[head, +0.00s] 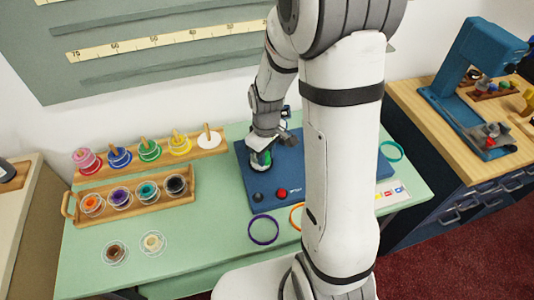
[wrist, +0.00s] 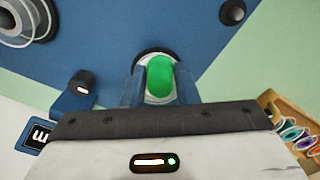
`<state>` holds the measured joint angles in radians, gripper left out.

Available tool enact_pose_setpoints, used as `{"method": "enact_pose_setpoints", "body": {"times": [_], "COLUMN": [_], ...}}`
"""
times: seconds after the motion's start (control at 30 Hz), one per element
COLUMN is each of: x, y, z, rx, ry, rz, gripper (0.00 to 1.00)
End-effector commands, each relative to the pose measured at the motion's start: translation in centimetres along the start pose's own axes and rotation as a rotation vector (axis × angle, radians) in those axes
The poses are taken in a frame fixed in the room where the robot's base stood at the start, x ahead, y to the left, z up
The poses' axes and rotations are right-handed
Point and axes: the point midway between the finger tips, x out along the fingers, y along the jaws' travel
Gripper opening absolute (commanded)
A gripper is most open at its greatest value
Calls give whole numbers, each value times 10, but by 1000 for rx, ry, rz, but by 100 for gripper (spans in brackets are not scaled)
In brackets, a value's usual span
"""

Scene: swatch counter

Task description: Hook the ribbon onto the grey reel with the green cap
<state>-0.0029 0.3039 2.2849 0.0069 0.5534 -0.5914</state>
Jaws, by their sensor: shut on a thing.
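My gripper (head: 263,150) is low over the blue board (head: 242,170) on the green counter. The piece also shows in the head view (head: 261,160). It stands upright at or just above the board; I cannot tell if it touches. I cannot tell whether it is the green-capped reel. A round grey reel-like part (wrist: 22,20) lies at the wrist view's upper left. I cannot make out a ribbon.
A rack of coloured spools (head: 133,190) and a row of pegged rings (head: 148,153) stand at left. A dark knob (head: 258,197) and a red knob (head: 282,193) sit on the board. A purple loop (head: 263,229) lies in front.

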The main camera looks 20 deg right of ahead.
Motion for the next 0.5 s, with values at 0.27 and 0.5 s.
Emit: {"method": "enact_pose_setpoints", "body": {"times": [0.27,0.5], "x": [2,-4], "y": [-1,-1], "z": [1,1], "rx": [0,0], "ry": [-4,-4], "rz": [-2,-2], "gripper": [6,6]}}
